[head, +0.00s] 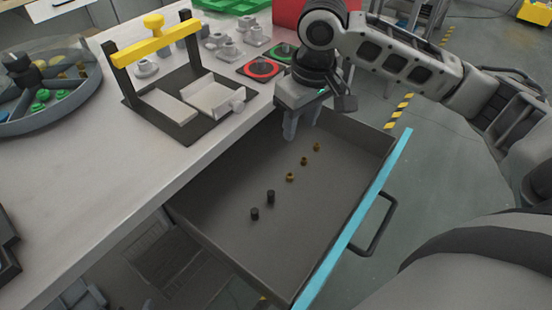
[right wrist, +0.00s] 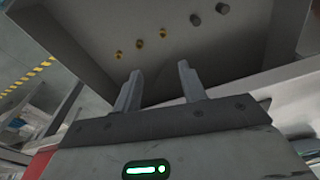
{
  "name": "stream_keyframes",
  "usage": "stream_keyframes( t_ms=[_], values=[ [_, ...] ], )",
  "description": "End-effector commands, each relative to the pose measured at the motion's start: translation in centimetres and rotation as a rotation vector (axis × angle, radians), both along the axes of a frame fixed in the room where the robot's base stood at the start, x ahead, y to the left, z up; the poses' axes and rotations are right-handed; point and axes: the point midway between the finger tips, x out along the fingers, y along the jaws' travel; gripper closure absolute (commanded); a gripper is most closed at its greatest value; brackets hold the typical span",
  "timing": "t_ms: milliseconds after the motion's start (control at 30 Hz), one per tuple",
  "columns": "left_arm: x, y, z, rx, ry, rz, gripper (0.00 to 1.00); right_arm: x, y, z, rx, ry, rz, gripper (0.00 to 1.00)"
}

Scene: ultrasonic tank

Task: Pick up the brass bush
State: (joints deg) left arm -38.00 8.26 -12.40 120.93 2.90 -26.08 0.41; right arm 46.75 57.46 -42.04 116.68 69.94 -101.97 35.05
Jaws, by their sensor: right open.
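Three small brass bushes lie in a row in the open grey drawer (head: 225,190): one near the back (head: 316,147), one in the middle (head: 304,161) and one nearer the front (head: 290,177). They also show in the right wrist view (right wrist: 140,44), beyond the fingertips. My right gripper (head: 302,133) is open and empty, pointing down over the drawer's back end, above and apart from the bushes. Its two fingers are spread in the right wrist view (right wrist: 160,68). My left gripper is in neither view.
The drawer has a blue front edge (head: 352,222) and a black handle (head: 376,230). On the bench are a yellow-barred frame (head: 155,45), a round divided tray (head: 75,105) and a red-ringed pad (head: 262,69).

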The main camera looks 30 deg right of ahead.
Motion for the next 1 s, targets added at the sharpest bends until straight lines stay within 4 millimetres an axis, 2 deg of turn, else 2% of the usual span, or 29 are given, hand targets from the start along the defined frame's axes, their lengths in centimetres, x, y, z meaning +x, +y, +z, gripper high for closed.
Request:
stream_keyframes(
  t_ms=[233, 400, 667, 1000],
  values=[
    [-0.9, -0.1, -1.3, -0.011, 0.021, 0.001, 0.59, 0.4, 0.2, -5.4, 0.001, 0.006, 0.001, 0.58],
    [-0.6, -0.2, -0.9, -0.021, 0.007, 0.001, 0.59, 0.8, 0.3, -8.5, 0.0, 0.004, 0.0, 0.58],
    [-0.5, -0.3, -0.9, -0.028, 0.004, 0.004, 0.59, 1.1, 0.4, -10.4, 0.0, 0.003, 0.001, 0.58],
    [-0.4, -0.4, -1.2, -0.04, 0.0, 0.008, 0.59, 1.3, 1.1, -14.9, -0.001, 0.003, 0.001, 0.58]
  ],
)
